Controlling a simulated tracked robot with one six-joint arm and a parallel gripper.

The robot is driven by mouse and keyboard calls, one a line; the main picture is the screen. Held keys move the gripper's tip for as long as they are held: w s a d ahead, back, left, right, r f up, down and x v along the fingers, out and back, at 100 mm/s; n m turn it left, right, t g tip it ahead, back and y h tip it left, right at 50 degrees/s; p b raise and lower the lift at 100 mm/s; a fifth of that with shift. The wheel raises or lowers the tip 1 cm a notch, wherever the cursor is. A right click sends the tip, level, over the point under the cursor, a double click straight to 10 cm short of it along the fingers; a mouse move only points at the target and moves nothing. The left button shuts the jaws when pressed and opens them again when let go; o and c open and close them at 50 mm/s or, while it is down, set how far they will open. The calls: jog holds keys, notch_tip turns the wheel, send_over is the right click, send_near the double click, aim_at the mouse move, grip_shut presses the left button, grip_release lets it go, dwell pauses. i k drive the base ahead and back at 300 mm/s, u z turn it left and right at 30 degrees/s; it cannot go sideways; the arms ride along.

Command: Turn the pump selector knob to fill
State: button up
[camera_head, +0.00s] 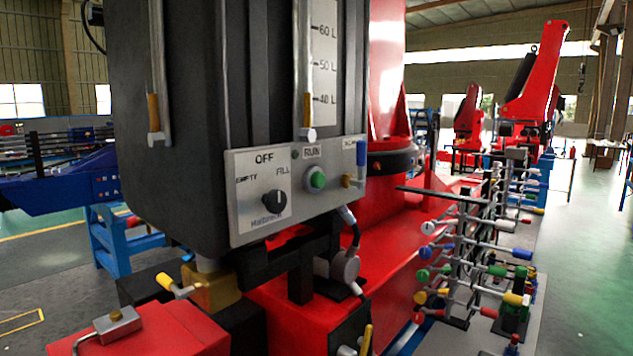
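The pump selector knob (274,200) is a black round knob on the grey control panel (245,225), which is fixed low on a large dark tank (190,120). Labels OFF, EMPTY and FILL are printed around the knob, OFF at the top, EMPTY at the left and FILL at the upper right. A pale mark shows on the knob's face, close to upright; its exact direction is too small to tell. A green button (317,180) under a RUN label sits right of the knob. My gripper is not in view.
A yellow-handled valve (177,287) and a red box (150,335) stand below the panel. A blue-handled lever (361,156) is at the panel's right end. A rack of levers with coloured knobs (470,255) stands at the right. Open floor (590,230) lies far right.

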aim_at(275, 200)
jog(key=z, duration=0.05)
jog(key=k, duration=0.5)
jog(key=u, duration=1.55)
jog(key=i, duration=0.35)
